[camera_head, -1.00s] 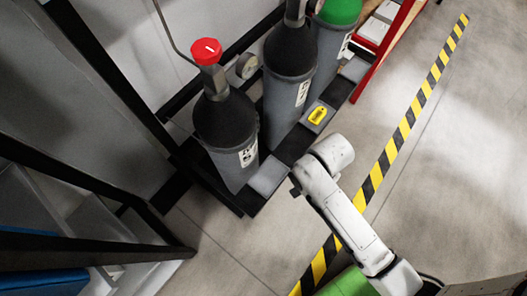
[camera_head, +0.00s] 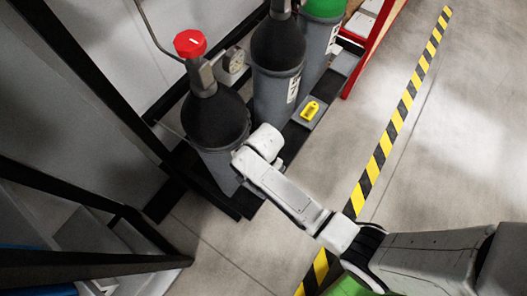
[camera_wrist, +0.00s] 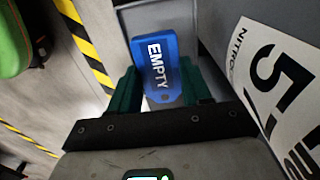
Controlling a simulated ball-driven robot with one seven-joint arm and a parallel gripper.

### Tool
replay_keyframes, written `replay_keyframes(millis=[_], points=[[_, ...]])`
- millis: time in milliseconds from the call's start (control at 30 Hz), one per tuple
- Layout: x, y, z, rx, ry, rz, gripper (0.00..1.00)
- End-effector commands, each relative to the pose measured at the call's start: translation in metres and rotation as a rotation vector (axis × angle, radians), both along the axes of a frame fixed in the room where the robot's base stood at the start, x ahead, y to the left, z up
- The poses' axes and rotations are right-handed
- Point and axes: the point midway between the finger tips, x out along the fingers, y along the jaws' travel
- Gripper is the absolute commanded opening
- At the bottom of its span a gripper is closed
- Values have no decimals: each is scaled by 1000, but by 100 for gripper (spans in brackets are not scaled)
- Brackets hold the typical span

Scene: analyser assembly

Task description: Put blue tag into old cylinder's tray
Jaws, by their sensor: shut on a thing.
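The blue tag (camera_wrist: 156,65), marked EMPTY, is held between the green fingers of my gripper (camera_wrist: 158,92) in the wrist view. A grey cylinder (camera_wrist: 225,30) with a white label (camera_wrist: 275,80) stands close on the right of the tag. In the head view, the nearest cylinder (camera_head: 216,120) has a red valve cap (camera_head: 190,43). My arm covers the place in front of it, where its tray lies, and hides my gripper and the tag. I cannot tell whether the tag touches the tray.
A yellow tag (camera_head: 310,110) lies in the tray of the middle cylinder (camera_head: 277,75). A green-topped cylinder (camera_head: 322,35) stands behind it, near a red frame (camera_head: 375,45). A yellow-black floor stripe (camera_head: 385,145) runs to the right, with open floor beyond.

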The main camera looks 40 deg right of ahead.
Motion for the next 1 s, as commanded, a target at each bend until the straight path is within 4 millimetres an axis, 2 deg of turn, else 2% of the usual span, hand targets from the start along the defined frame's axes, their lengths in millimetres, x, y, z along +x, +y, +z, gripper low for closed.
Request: replay_keyframes(millis=[200,300,700,733,833,1000], points=[[4,2,-29,-1,3,0,18],[4,2,-36,-1,2,0,18],[4,2,-39,0,1,0,18],[4,2,-39,0,0,0,50],[4,2,-38,0,0,0,58],[4,2,-38,0,1,0,58]])
